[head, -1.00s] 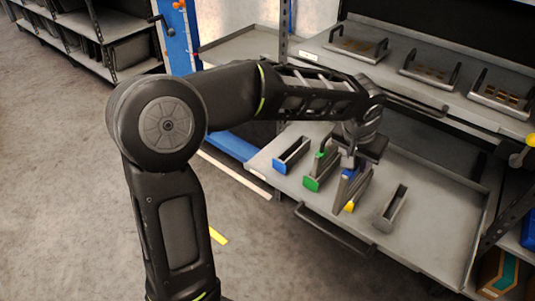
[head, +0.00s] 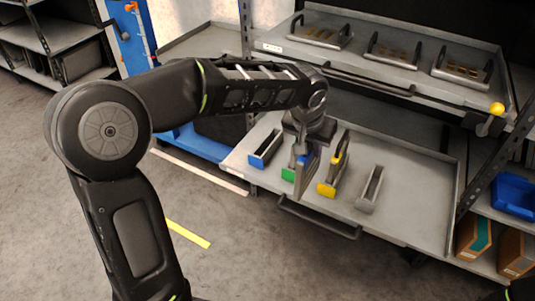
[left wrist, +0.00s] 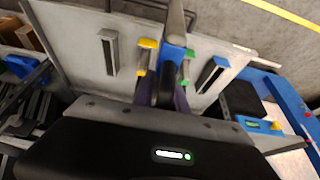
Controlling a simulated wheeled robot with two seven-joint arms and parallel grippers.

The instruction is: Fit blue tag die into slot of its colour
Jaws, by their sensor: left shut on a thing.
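My left gripper (head: 304,146) is shut on the blue tag die (head: 309,170), a dark upright plate with a blue tag, held over or just in front of the green slot. In the left wrist view the die's blue tag (left wrist: 173,55) shows between the fingers. The blue slot (head: 264,150), a narrow grey holder with a blue front, looks empty and stands left of the gripper; it also shows in the left wrist view (left wrist: 211,73). My right gripper is not in view.
The green slot (head: 288,174) is partly hidden by the held die. The yellow slot (head: 327,188) holds a yellow-handled die (head: 342,150). A plain grey slot (head: 369,190) looks empty. The grey tray (head: 420,205) is clear at right. Handled plates (head: 319,32) lie on the upper shelf.

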